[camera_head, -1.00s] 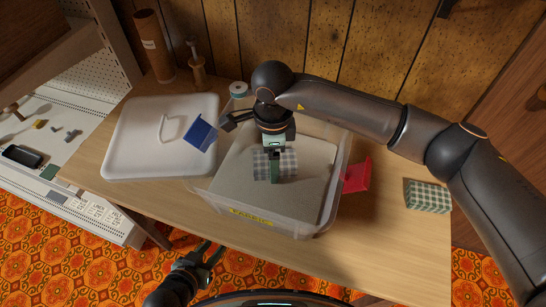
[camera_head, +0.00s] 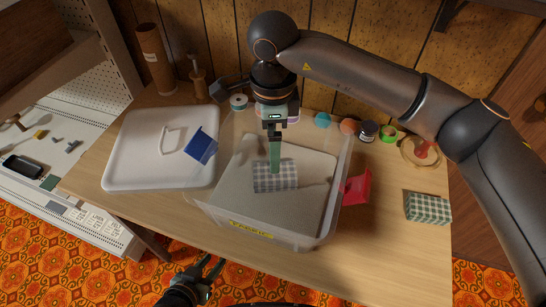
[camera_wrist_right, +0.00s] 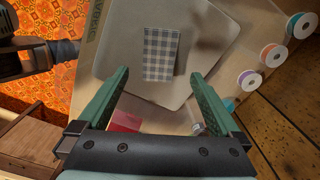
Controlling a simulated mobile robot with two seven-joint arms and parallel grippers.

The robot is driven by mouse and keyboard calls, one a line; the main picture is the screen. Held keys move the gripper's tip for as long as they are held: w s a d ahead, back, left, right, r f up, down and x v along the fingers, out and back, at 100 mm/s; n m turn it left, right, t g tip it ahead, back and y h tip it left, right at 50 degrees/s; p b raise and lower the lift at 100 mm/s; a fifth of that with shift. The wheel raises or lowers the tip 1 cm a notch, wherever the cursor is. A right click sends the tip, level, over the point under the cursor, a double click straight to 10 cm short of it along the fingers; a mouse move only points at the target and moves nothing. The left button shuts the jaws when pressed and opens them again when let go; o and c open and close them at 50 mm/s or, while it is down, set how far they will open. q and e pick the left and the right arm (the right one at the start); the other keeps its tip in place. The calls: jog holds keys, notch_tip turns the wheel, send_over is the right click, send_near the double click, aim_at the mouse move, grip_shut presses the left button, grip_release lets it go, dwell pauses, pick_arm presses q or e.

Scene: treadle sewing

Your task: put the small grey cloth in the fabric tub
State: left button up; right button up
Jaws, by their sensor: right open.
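The small grey checked cloth (camera_head: 275,176) lies inside the clear fabric tub (camera_head: 251,229), on a larger flat grey sheet (camera_head: 308,165). It also shows in the right wrist view (camera_wrist_right: 159,53). My right gripper (camera_wrist_right: 159,75) is open and empty above the cloth, its fingers spread wider than the cloth. In the head view its near finger is edge-on and covers a little of the cloth's back edge. My left gripper (camera_head: 213,263) is open and empty, low in front of the table.
A white lid (camera_head: 130,150) lies left of the tub with a blue piece (camera_head: 201,146) on it. A red piece (camera_head: 357,187) sits at the tub's right wall. A green checked cloth (camera_head: 428,208) lies at right. Spools (camera_head: 348,126) and a jar (camera_head: 368,131) line the back.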

jog(key=shift+r, duration=1.25)
